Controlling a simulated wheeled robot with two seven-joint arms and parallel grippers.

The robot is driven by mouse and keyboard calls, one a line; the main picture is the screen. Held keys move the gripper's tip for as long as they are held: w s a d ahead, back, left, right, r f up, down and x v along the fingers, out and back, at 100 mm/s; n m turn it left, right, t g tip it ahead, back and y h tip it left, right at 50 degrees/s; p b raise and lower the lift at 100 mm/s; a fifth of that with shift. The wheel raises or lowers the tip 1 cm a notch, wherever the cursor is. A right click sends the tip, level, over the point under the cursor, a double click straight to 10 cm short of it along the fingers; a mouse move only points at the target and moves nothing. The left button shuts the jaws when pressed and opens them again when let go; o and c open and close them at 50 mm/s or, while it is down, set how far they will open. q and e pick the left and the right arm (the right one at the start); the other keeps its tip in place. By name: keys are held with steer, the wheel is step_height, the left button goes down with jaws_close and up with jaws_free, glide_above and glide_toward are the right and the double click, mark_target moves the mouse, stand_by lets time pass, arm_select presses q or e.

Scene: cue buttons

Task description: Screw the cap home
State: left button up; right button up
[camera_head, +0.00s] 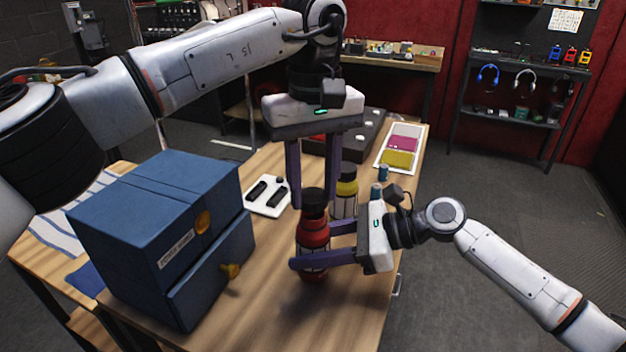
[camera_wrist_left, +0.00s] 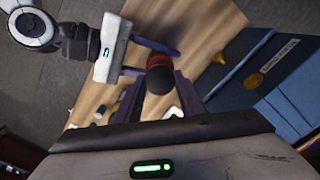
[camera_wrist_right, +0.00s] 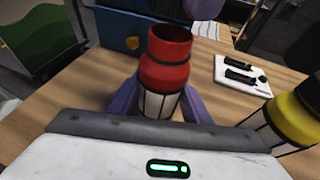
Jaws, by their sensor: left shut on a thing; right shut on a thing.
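A red bottle (camera_head: 313,236) with a pale, dark-striped lower body stands upright on the table. My right gripper (camera_head: 312,247) is shut around its body from the right. A black cap (camera_head: 314,198) is above the bottle's neck, between the downward fingers of my left gripper (camera_head: 315,204), which is shut on it. In the left wrist view, the cap (camera_wrist_left: 160,80) covers part of the red bottle. In the right wrist view, the bottle's red rim (camera_wrist_right: 170,34) looks open, with a dark shape above it. How far the cap is from the rim is hard to tell.
A yellow-banded bottle (camera_head: 346,186) stands close behind the red one. A blue drawer cabinet (camera_head: 150,240) stands at the left. A white panel with black bars (camera_head: 267,195), a dark box (camera_head: 345,135) and a colour card (camera_head: 401,148) lie farther back. The front right tabletop is clear.

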mark_target(311, 196)
arm_select(q)
steer(key=shift+f, duration=0.15)
stand_by(0.4)
steer(key=shift+f, duration=0.8)
steer(key=shift+f, duration=0.6)
steer(key=m, duration=1.3)
steer(key=shift+a, duration=0.15)
steer(key=o, duration=1.1)
